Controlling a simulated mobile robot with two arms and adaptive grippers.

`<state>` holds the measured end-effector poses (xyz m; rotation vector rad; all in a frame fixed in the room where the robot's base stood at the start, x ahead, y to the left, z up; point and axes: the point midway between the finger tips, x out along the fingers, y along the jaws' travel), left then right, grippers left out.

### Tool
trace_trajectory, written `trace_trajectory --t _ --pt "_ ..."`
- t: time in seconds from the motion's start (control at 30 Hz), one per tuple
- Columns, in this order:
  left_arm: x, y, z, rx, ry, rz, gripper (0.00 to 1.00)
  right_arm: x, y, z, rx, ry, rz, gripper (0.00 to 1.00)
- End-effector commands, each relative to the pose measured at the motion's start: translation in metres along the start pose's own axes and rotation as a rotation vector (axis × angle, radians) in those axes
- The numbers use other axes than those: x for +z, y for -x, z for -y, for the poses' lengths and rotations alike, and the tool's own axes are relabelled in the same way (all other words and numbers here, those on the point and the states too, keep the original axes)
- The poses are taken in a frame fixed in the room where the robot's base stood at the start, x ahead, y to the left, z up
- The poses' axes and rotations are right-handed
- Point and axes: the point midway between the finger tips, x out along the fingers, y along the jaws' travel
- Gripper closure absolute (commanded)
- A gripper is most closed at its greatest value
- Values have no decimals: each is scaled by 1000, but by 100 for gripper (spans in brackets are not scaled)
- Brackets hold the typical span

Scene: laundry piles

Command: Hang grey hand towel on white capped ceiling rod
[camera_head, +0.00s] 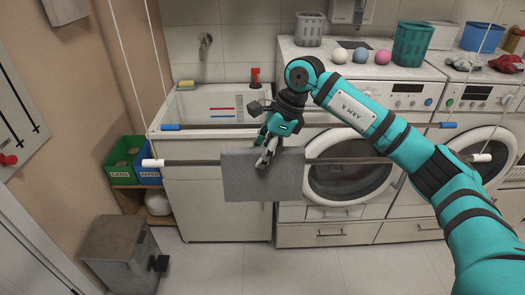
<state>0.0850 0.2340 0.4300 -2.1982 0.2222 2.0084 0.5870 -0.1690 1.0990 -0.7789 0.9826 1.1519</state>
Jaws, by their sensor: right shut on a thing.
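The grey hand towel (240,182) hangs flat and level at the middle of the white capped ceiling rod (195,163). Its upper edge shows slightly above the rod's line, and it hides that stretch of the rod. I cannot tell whether it lies over the rod or just in front of it. My right gripper (266,158) is shut on the towel near its top middle, with the fingers pointing down. My left gripper is not in view.
A blue capped rod (205,127) hangs parallel behind, passing near my right wrist. Thin cords hold the rods. Floor in front is clear.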

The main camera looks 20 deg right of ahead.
Motion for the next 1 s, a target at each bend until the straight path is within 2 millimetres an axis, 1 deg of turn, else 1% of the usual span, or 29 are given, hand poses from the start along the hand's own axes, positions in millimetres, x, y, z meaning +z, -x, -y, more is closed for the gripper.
trace_trajectory --t 0.03,0.1,0.4,0.43,0.6,0.87,1.0 --pt "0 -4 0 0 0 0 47 -2 -4 0 -1 0 0 100" --pt "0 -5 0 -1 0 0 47 -2 -5 0 -1 0 1 100" --pt "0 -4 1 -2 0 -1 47 -2 -5 0 -1 0 1 100" --pt "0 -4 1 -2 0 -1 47 -2 -5 0 -1 0 1 66" --pt "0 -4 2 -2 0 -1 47 -2 -5 0 -1 0 1 43" --pt "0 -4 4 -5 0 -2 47 -3 -5 0 0 -1 0 42" --pt "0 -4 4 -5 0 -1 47 -2 4 0 -2 -1 1 42"
